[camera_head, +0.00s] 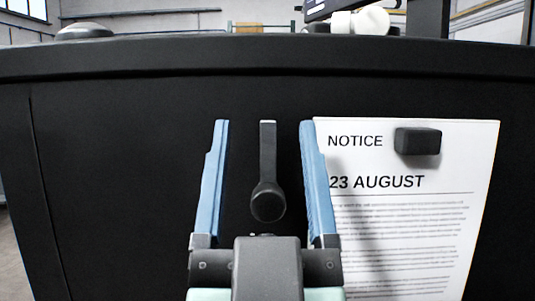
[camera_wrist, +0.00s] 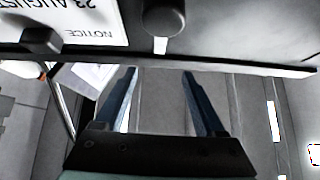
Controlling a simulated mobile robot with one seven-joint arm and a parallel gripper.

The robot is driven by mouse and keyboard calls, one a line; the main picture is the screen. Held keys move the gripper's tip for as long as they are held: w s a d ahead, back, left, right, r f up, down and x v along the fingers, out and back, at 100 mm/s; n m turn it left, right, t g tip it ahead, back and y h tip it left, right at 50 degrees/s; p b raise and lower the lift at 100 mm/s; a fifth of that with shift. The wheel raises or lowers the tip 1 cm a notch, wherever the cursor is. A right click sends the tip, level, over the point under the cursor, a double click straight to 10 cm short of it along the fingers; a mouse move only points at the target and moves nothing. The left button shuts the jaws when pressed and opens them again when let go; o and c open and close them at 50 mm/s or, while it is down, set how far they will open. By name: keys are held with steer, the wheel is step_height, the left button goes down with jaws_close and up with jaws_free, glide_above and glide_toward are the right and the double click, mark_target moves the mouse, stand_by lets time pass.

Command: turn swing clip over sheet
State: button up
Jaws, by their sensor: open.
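The swing clip (camera_head: 267,160) is a dark lever on a black panel, standing upright with its round end (camera_head: 268,202) at the bottom. It lies left of the sheet and clear of it. The white sheet (camera_head: 410,240), headed "NOTICE 23 AUGUST", hangs on the panel at the right. My gripper (camera_head: 264,122) is open, its blue fingers either side of the clip in the head view, apart from it. The right finger hides part of the sheet's left edge. In the wrist view the clip (camera_wrist: 161,22) appears upside down beyond the open fingertips (camera_wrist: 158,72).
A dark block (camera_head: 418,141) sits on the sheet's upper part, right of "NOTICE". The panel's top edge (camera_head: 270,58) runs across the view. A white rounded object (camera_head: 360,20) and a dark dome (camera_head: 85,31) are above that edge. The panel left of my gripper is bare.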

steer(key=w+f+g+p, duration=0.1)
steer(key=g+p, duration=0.1)
steer(key=p, duration=0.5)
steer(key=shift+w, duration=0.35)
steer(key=f+g+p, duration=0.1)
steer(key=p, duration=0.3)
steer(key=shift+s+a+f+m+p, duration=0.1)
steer(key=shift+s+f+m+p, duration=0.1)
steer(key=shift+m+p, duration=0.2)
steer(key=s+g+p, duration=0.1)
steer(key=p, duration=0.2)
steer(key=s+f+p, duration=0.1)
steer(key=p, duration=0.2)
steer(key=s+f+g+p, duration=0.1)
steer(key=p, duration=0.1)
steer(key=shift+s+m+g+p, duration=0.1)
steer(key=shift+m+g+p, duration=0.2)
steer(key=shift+p, duration=0.1)
steer(key=g+p, duration=0.2)
steer(key=p, duration=0.6)
glide_toward(268, 208)
steer(key=shift+m, duration=0.4)
steer(key=w, duration=0.6)
steer(key=w+p, duration=0.1)
steer(key=w, duration=0.4)
steer(key=shift+w+a+r, duration=0.1)
steer(key=shift+w+r, duration=0.1)
steer(key=shift+w, duration=0.2)
steer(key=shift+c, duration=0.4)
jaws_close()
